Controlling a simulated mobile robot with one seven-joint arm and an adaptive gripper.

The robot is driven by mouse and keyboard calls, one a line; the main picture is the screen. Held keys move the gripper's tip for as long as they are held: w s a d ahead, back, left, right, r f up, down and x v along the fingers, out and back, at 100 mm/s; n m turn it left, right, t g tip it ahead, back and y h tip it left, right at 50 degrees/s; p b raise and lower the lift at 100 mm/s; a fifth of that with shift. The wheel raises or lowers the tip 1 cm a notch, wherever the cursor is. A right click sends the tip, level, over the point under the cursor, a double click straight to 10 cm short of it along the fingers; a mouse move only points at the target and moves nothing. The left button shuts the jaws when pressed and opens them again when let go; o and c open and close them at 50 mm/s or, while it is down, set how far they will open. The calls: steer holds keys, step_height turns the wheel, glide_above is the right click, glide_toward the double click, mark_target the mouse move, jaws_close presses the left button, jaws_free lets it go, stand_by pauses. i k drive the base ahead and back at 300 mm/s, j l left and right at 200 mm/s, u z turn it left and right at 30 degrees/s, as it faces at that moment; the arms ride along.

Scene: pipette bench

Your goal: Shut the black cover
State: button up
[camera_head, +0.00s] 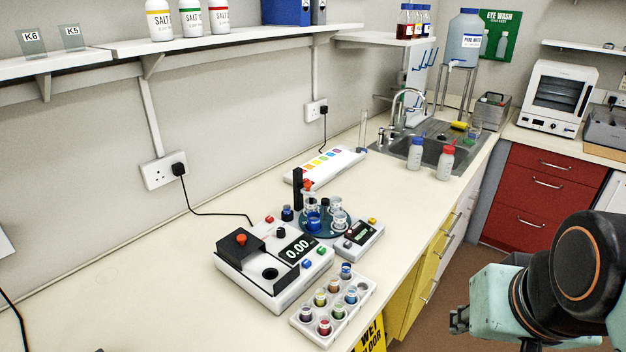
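The black cover (229,254) is a dark square piece with an orange-red knob, on the left part of a white instrument (258,296) on the bench. A round dark well (270,273) shows uncovered to the right of the cover. The instrument's display (298,250) reads 0.00. My gripper (459,320) is at the lower right, beyond the bench's front edge and well apart from the instrument. Its fingers are small and partly hidden, so I cannot tell whether they are open.
A white rack (335,322) of several coloured vials stands in front of the instrument. A round turntable with glass vessels and a small grey device (357,240) stand behind it to the right. A shelf (200,45) runs above. The bench left of the instrument is clear.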

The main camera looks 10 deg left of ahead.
mark_target(237, 245)
steer(key=u, duration=1.15)
steer(key=i+l+u, duration=0.2)
steer(key=i+l, duration=0.1)
steer(key=l, duration=0.3)
steer(key=k+j+z, duration=0.25)
steer(key=i+l+u, duration=0.3)
